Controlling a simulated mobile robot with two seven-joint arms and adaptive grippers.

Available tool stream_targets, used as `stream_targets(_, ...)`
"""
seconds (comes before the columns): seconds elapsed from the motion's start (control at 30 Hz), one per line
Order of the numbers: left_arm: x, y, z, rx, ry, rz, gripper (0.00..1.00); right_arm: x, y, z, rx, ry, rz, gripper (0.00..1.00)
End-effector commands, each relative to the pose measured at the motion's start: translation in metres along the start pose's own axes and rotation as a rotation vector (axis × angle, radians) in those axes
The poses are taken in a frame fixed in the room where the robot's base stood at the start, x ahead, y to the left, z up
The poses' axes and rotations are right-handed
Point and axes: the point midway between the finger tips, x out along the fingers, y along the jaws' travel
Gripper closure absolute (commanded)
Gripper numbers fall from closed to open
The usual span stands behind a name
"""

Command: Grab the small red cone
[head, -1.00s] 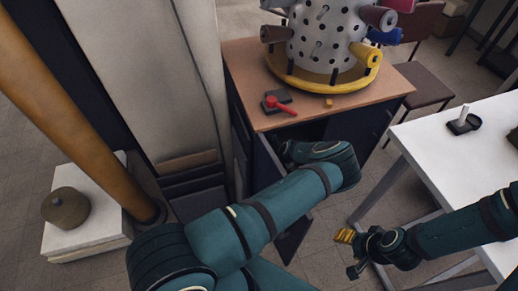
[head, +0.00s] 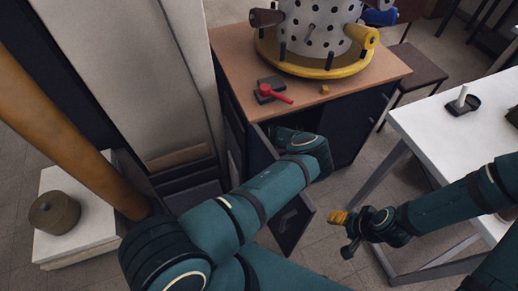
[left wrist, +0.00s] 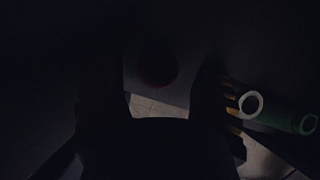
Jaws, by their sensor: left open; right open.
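A dark red round thing (left wrist: 158,70), perhaps the small red cone, shows dimly in the left wrist view on a greyish surface. Its shape is hard to tell in the dark. My left gripper (left wrist: 160,95) is a dark silhouette there, open, with the red thing ahead between its fingers. In the head view my left arm reaches into the open cabinet (head: 357,125), which hides the left gripper. My right gripper (head: 343,234) is open and empty above the floor, left of the white table. A red-handled item (head: 274,95) lies on the cabinet top.
The cabinet door (head: 291,222) hangs open beside my left arm. A perforated drum (head: 314,28) on a yellow base stands on the cabinet. A white table (head: 437,128) is at right. A pale ring-ended green tube (left wrist: 285,118) lies right in the left wrist view.

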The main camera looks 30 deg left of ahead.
Motion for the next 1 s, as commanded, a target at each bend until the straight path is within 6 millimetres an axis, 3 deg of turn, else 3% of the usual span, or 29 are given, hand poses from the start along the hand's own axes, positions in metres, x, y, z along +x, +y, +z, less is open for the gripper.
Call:
stream_targets(0.1, 0.0112, 0.0012, -0.0009, 0.002, 0.0, 0.002, 0.35, 0.0058, 0.0022, -0.0004, 0.0, 0.003, 0.0, 0.44)
stream_targets(0.37, 0.011, 0.0014, 0.0, 0.0, 0.001, 0.002, 0.35, 0.0048, 0.0018, -0.0007, 0.0, 0.003, 0.0, 0.44)
stream_targets(0.5, 0.0109, 0.0013, 0.0, 0.0, 0.001, 0.002, 0.84, 0.0048, 0.0018, -0.0006, 0.0, 0.003, 0.0, 0.44)
stream_targets(0.53, 0.0109, 0.0012, 0.0, 0.0, 0.001, 0.002, 0.92, 0.0048, 0.0017, -0.0006, 0.0, 0.003, 0.0, 0.44)
stream_targets(1.0, 0.0084, 0.0006, 0.0014, -0.001, 0.001, 0.001, 0.94, 0.0033, 0.0012, -0.0005, 0.0, 0.002, 0.0, 0.44)
